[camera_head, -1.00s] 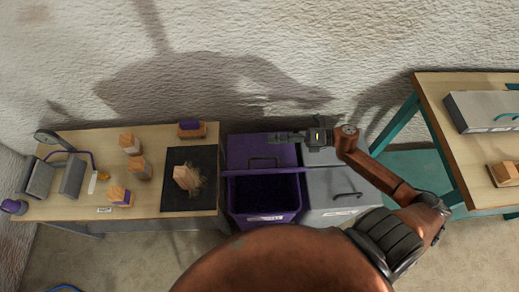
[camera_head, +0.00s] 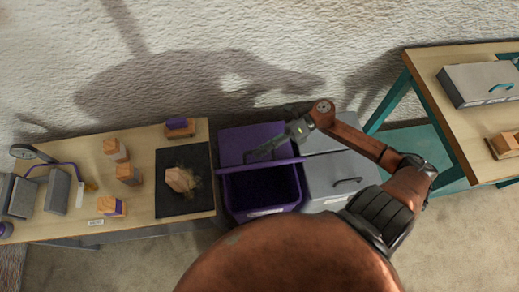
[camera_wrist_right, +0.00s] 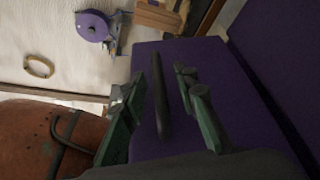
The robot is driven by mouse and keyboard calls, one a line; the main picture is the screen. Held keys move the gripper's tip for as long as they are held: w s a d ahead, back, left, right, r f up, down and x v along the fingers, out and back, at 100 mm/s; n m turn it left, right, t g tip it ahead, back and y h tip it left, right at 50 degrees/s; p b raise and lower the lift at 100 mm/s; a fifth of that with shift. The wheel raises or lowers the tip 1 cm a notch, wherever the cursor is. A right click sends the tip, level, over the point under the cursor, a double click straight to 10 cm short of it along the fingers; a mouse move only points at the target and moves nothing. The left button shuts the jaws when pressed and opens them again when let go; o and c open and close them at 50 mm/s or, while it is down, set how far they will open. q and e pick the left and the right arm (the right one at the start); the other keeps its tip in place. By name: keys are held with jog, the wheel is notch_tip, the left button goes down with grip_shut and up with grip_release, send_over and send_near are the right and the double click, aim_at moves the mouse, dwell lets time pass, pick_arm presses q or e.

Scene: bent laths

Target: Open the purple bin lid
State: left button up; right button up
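The purple bin (camera_head: 229,195) stands between the left bench and the grey bin; its dark interior shows through the open front half. A purple lid panel (camera_head: 233,141) lies behind this opening, with a dark bar handle that my gripper partly covers in the head view. My right gripper (camera_head: 266,149) is over this panel. In the right wrist view the fingers (camera_wrist_right: 160,82) are apart, one on each side of the black handle (camera_wrist_right: 159,100) on the purple panel (camera_wrist_right: 225,85). I cannot tell whether they touch it. My left gripper is out of view.
The grey bin (camera_head: 325,178) with a closed lid stands right beside the purple one. The left bench (camera_head: 135,200) carries wooden blocks and a black mat (camera_head: 200,206). A teal-legged table (camera_head: 445,60) with a grey box (camera_head: 482,83) is at the right. A wall rises behind.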

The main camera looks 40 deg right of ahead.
jog(key=shift+a, duration=0.2)
jog(key=shift+c, duration=0.3)
grip_shut()
dwell(0.3)
